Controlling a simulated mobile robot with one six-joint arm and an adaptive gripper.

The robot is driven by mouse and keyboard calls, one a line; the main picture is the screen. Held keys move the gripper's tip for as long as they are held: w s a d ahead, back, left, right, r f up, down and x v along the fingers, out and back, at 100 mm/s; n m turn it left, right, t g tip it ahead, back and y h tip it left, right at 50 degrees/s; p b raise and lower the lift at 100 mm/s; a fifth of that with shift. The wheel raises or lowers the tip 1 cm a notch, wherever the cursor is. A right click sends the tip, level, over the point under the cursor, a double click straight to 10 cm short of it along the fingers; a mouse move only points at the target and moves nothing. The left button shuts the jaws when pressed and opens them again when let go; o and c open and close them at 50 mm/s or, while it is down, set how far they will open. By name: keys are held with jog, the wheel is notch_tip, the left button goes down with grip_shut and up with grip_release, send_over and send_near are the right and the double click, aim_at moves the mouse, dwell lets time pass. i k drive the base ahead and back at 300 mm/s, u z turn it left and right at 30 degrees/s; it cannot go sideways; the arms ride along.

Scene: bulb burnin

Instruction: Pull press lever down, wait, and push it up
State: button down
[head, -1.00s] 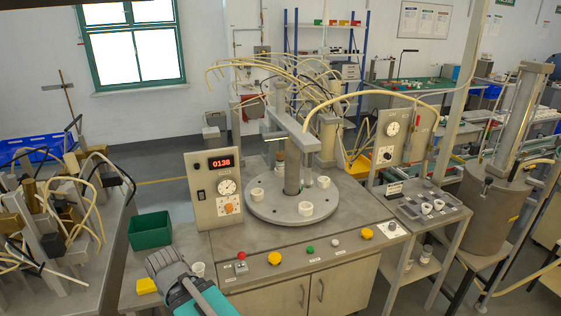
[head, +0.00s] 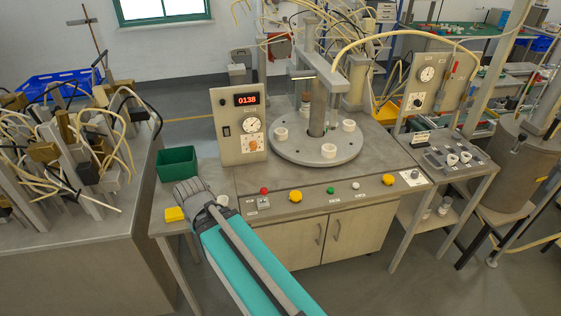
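A press-like machine stands on the grey cabinet bench in the middle of the head view. Its upright column (head: 318,105) rises through a round grey turntable (head: 290,150) that carries several white cups. A grey arm (head: 324,71) reaches out from the column top, with a thin bar (head: 303,77) sticking out to the left. I cannot tell whether this bar is the press lever. My teal arm crosses the lower middle, in front of the bench and apart from the machine.
A control box (head: 239,125) with a red display reading 0138 stands left of the turntable. Buttons line the bench front, including a yellow one (head: 295,195). A green bin (head: 177,165) and yellow block (head: 174,214) sit at left. A side table (head: 462,176) stands at right.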

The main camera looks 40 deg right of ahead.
aim_at(264, 191)
jog(key=z, duration=0.15)
jog(key=k, duration=1.75)
jog(key=u, duration=0.35)
jog(key=i, duration=1)
